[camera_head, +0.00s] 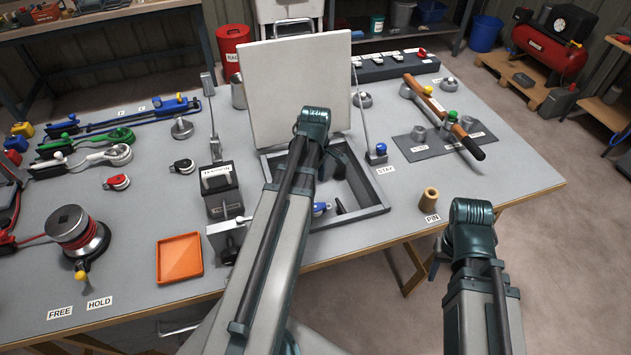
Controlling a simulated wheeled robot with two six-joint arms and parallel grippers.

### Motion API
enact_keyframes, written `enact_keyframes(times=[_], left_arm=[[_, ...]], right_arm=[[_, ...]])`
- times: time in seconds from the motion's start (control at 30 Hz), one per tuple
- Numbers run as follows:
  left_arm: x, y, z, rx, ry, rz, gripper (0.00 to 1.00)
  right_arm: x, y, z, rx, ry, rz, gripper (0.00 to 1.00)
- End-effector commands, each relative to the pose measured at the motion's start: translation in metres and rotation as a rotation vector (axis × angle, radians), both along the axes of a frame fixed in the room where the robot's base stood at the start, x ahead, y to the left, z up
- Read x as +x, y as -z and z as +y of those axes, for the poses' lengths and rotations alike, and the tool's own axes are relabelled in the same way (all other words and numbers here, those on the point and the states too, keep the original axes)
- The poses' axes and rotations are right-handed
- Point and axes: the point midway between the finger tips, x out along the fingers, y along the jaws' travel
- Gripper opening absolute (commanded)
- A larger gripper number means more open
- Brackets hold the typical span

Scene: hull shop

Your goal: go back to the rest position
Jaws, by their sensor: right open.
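My right arm (484,300) comes in at the bottom right, its folded joint beside the table's front right edge. My right gripper (437,257) shows only as a small dark part left of that joint, just off the table edge. It is open, and I see nothing held in it. My left arm (268,250) reaches up from the bottom middle across the table, with its bent joint (314,122) in front of an upright white panel (297,85).
The grey table (130,240) carries a framed opening (375,205), a black clamp device (220,190), an orange tray (179,257), a reel (75,232) and a brown peg (429,198) by the PIN label. Open floor lies to the right.

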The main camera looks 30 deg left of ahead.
Motion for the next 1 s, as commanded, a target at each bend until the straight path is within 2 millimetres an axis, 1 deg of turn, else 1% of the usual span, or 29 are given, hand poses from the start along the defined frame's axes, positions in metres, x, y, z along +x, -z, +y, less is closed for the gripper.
enact_keyframes(times=[0.03,0.1,0.67,0.73,0.77,1.0], left_arm=[[0.0,-0.01,0.0,0.0,0.0,0.0,0.7],[0.0,-0.013,0.0,0.0,0.0,0.0,0.7],[0.0,-0.013,0.0,0.0,0.0,0.0,0.7],[0.0,-0.016,0.0,0.0,0.0,0.0,0.7],[0.0,-0.02,0.0,0.0,0.0,0.0,0.7],[0.0,-0.064,0.0,0.0,0.0,0.0,0.7]], right_arm=[[0.0,-0.01,0.0,0.0,0.0,0.0,0.5],[0.0,-0.013,0.0,0.0,0.0,0.0,0.5],[0.0,-0.013,0.0,0.0,0.0,0.0,0.5],[0.0,-0.016,0.0,0.0,0.0,0.0,0.5],[0.0,-0.02,0.0,0.0,0.0,0.0,0.5],[0.0,-0.064,0.0,0.0,0.0,0.0,0.5]])
